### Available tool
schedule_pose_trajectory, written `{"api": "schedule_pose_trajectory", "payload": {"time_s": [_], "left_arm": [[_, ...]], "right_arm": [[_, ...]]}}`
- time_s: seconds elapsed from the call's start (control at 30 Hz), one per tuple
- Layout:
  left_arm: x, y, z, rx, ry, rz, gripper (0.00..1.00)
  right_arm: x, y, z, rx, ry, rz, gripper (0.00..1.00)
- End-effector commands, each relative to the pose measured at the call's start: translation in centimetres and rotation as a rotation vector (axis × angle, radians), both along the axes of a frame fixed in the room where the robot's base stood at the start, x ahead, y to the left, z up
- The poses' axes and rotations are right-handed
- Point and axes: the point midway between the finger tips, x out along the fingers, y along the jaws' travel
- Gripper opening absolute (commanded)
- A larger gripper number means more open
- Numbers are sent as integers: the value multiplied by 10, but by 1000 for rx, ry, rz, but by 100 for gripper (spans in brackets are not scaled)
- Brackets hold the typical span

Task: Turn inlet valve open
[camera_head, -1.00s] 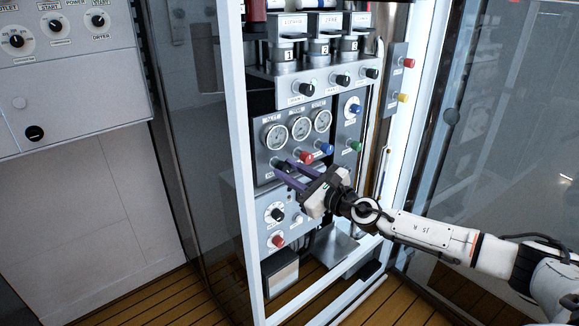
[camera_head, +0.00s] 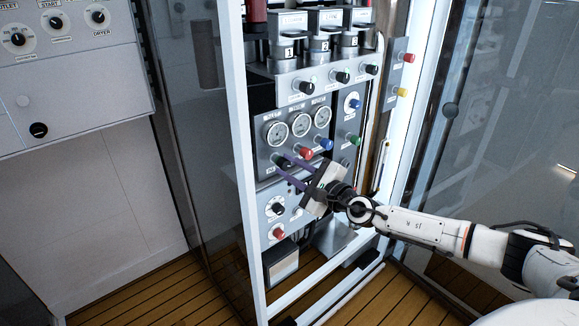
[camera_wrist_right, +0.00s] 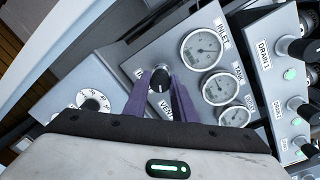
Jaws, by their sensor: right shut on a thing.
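The inlet valve is a black knob (camera_wrist_right: 160,80) with a white pointer line, low on the gauge panel near the INLET gauge (camera_wrist_right: 203,47). In the wrist view one label end beside it is partly hidden and another reads like VENT. My right gripper (camera_wrist_right: 160,88) has its two purple fingers on either side of the knob, shut on it. My left gripper is not in view.
A red knob (camera_head: 305,153) and a blue knob (camera_head: 323,144) sit right of the fingers, and a green knob (camera_head: 353,140) farther right. Below are a black dial (camera_head: 277,209) and another red knob (camera_head: 279,233). The white frame post (camera_head: 240,140) stands close on the left.

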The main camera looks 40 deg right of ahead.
Motion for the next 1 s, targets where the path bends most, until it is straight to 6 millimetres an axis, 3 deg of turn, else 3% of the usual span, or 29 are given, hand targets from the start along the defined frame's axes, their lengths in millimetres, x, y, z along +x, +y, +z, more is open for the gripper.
{"api": "schedule_pose_trajectory", "payload": {"time_s": [0.27, 0.3, 0.4, 0.77, 1.0], "left_arm": [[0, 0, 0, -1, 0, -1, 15], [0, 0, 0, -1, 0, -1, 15], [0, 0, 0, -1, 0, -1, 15], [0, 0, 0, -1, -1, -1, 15], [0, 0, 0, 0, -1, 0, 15]], "right_arm": [[0, 0, -1, -1, 1, 0, 2], [0, 0, -1, 0, 1, 0, 26], [0, 0, -1, 0, 1, 0, 42], [-4, -1, 0, -1, 1, -1, 42], [-39, -5, -1, -4, 5, 1, 42]]}}
